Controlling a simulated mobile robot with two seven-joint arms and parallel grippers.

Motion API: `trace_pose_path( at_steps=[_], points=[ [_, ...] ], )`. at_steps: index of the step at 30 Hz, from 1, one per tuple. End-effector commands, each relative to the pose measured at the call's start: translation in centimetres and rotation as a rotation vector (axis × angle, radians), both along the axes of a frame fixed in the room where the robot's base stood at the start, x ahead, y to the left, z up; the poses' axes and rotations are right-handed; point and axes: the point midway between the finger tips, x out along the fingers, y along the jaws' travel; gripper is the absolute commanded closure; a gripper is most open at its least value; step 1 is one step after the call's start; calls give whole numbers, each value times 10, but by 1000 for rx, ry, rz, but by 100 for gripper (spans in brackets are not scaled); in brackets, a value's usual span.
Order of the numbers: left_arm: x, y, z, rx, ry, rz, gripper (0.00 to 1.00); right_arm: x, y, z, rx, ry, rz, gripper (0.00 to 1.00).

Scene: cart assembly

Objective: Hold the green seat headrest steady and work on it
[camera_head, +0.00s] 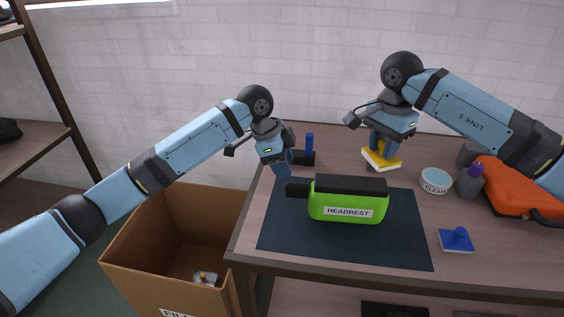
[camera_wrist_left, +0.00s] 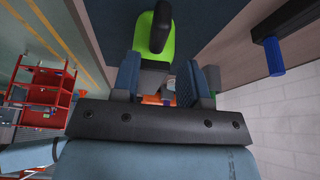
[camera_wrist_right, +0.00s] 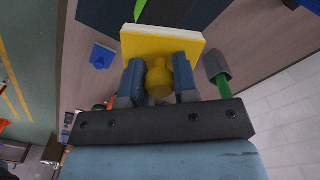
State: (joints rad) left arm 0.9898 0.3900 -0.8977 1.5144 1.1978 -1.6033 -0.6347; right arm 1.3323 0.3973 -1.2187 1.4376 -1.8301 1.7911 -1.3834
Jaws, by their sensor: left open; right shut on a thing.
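The green headrest (camera_head: 346,207) with a black top and a "HEADREST" label lies on the dark mat (camera_head: 404,240). Its black end points left, and it also shows in the left wrist view (camera_wrist_left: 150,48). My left gripper (camera_head: 280,170) is open and empty, just behind and left of the headrest's black end, apart from it. My right gripper (camera_head: 382,148) is shut on the knob of a yellow-and-white block (camera_head: 380,160), held behind the headrest near the mat's far edge. The yellow knob sits between the fingers in the right wrist view (camera_wrist_right: 158,80).
A blue-handled tool (camera_head: 309,145) stands behind the left gripper. A cardboard box (camera_head: 150,265) stands left of the table.

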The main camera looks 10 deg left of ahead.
Motion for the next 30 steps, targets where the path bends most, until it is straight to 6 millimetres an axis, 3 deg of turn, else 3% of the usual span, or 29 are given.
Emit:
trace_pose_path(
  at_steps=[5,18,27,30],
  points=[
    [1,2,-5,22,17,-13,60,0,0,0,0,0,0,91],
    [2,-18,-56,20,16,-13,60,0,0,0,0,0,0,91],
    [2,-24,-73,20,14,-11,60,0,0,0,0,0,0,91],
    [2,-23,-73,20,13,-11,80,0,0,0,0,0,0,91]
  ],
)
